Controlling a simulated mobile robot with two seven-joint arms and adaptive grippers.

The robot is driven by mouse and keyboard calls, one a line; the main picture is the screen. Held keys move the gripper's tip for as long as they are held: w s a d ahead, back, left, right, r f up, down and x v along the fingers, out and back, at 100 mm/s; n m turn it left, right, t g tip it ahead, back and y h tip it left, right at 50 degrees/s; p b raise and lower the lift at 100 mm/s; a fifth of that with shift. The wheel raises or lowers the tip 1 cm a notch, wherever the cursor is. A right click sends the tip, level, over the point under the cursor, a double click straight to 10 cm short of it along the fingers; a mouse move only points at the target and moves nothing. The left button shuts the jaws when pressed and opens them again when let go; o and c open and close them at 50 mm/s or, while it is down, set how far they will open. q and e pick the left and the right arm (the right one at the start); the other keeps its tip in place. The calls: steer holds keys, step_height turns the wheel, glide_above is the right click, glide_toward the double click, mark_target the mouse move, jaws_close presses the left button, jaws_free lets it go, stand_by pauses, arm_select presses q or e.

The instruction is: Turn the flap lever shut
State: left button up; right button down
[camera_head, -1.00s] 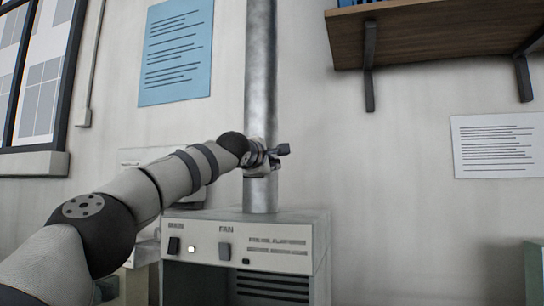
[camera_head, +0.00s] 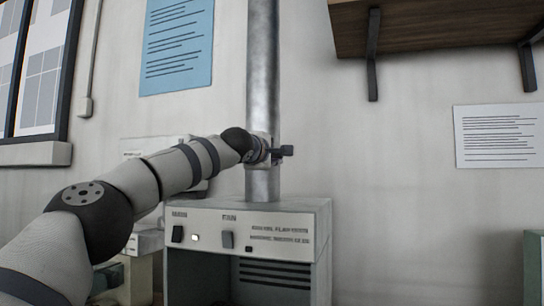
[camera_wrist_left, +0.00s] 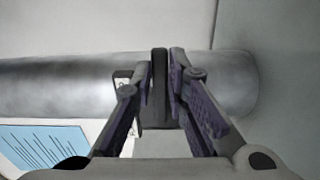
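The flap lever (camera_head: 286,150) is a short dark handle on the vertical metal duct (camera_head: 262,70). It sticks out to the right, about level, in the head view. In the left wrist view the lever (camera_wrist_left: 160,88) is a dark bar between the fingers. My left gripper (camera_head: 266,152) is at the duct, around the lever. Its two fingers (camera_wrist_left: 160,75) close in on both sides of the bar and appear to grip it. The small mounting behind the lever is partly hidden by the gripper. My right gripper is not in view.
A pale cabinet (camera_head: 250,220) with switches and an open front stands under the duct. A wooden shelf (camera_head: 430,25) with dark brackets hangs at the upper right. A blue sheet (camera_head: 178,45) and a white sheet (camera_head: 500,136) are on the wall.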

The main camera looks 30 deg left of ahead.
arm_select(q)
steer(key=shift+o, duration=1.4)
steer(key=v, duration=1.2)
steer(key=shift+d, duration=0.1)
